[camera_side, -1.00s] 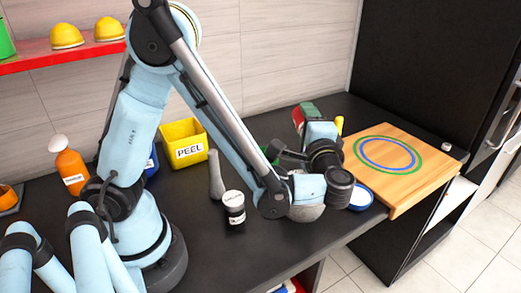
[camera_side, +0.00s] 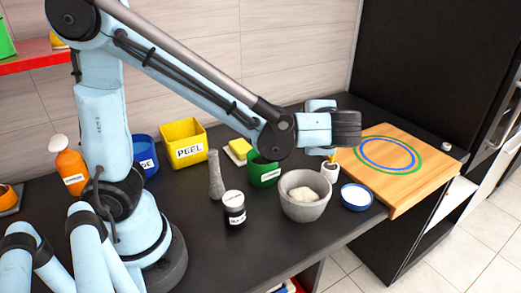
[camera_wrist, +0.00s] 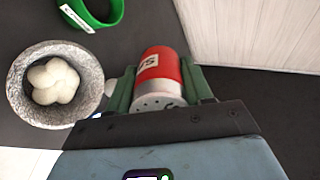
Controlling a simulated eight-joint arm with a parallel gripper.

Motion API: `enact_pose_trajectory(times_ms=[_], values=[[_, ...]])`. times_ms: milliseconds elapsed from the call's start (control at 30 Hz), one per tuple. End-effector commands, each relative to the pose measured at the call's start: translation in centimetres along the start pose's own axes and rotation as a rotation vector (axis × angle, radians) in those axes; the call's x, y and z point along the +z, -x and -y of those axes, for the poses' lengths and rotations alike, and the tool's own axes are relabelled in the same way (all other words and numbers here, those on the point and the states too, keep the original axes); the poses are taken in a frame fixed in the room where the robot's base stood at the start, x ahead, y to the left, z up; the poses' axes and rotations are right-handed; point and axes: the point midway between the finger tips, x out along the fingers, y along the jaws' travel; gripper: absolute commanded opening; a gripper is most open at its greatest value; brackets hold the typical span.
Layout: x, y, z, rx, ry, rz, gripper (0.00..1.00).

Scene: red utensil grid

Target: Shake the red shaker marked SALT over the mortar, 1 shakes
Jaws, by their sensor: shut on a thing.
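The red shaker (camera_wrist: 160,65) is held between the green fingers of my gripper (camera_wrist: 157,88) in the wrist view. Its grey perforated end faces the wrist camera, and its white label shows only partly, with the letters upside down. The grey stone mortar (camera_wrist: 92,72) is to the left of the shaker in that view, with lumpy white contents. The mortar also stands upright in the side view (camera_side: 305,210), in front of and below my wrist. The fingers and the shaker are hidden behind my arm in the side view.
The wooden board (camera_side: 425,180) is further right. The yellow PEEL bin (camera_side: 185,150) is at the back.

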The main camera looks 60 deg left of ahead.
Motion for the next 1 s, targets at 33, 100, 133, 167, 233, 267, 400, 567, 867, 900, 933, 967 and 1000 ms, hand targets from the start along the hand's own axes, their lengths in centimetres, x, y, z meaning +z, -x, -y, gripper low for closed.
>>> enact_pose_trajectory(times_ms=[33,100,133,167,233,267,400,567,867,900,933,967,1000], values=[[0.1,0.1,0.2,0.043,0.002,0.000,0.18],[0.1,0.3,0.2,0.099,0.001,-0.002,0.18],[0.1,0.3,0.2,0.116,0.001,-0.003,0.18],[0.1,0.3,0.2,0.131,0.002,-0.004,0.18],[0.1,0.4,0.2,0.152,0.002,-0.007,0.18],[0.1,0.5,0.2,0.155,0.002,-0.007,0.18],[0.0,0.5,0.2,0.155,0.001,-0.008,0.18],[0.0,0.5,0.2,0.181,0.002,-0.007,0.18],[0.1,1.3,-0.1,0.461,0.005,-0.019,0.18],[0.0,1.4,-0.1,0.482,0.005,-0.021,0.18],[0.0,1.5,-0.1,0.494,0.005,-0.022,0.18],[0.0,1.5,-0.1,0.501,0.005,-0.023,0.18],[0.0,1.5,-0.1,0.506,0.005,-0.024,0.18]])
